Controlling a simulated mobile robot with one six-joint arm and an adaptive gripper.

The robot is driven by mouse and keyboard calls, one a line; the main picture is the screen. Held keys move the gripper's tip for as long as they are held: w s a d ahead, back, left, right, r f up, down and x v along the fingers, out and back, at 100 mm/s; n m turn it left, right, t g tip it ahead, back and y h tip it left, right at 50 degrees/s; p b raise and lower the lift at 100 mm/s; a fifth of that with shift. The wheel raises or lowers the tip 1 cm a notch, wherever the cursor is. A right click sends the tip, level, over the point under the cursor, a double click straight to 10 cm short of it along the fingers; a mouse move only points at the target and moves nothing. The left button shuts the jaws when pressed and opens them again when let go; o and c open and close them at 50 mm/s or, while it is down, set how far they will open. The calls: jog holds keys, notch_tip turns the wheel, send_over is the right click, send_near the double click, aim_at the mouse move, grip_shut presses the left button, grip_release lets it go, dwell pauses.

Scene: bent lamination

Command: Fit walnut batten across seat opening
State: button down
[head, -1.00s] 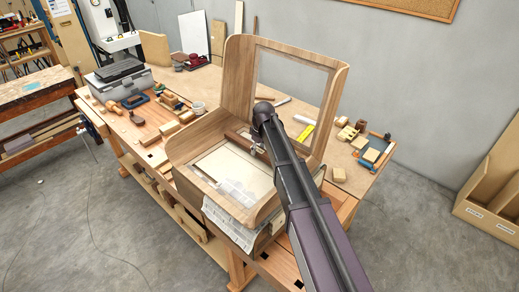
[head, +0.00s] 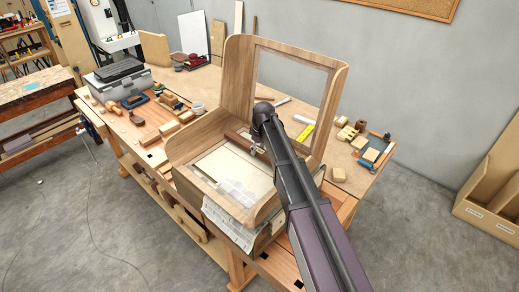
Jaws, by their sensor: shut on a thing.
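The bent wood chair shell (head: 239,80) stands on the workbench, with a framed back and a seat opening (head: 225,169) at its base. The dark walnut batten (head: 238,139) lies across the back part of the seat opening, close to the foot of the back. Its right part is hidden behind my arm. My gripper (head: 259,149) is at the batten's right part, mostly covered by my wrist, and is shut on it. I cannot tell whether the batten touches the seat frame.
A stack of paper (head: 232,229) lies under the seat's front edge. Wood blocks and tools crowd the bench on the left, with a grey toolbox (head: 121,77). More blocks and a blue-edged tray (head: 374,150) lie on the right. The wall is behind.

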jog(key=shift+f+b, duration=0.55)
jog(key=shift+f, duration=0.05)
dwell(0.7)
jog(key=shift+c, duration=0.3)
grip_release()
jog(key=shift+r, duration=0.15)
notch_tip(320, 180, up, 16)
jog(key=p, duration=1.6)
dwell(0.7)
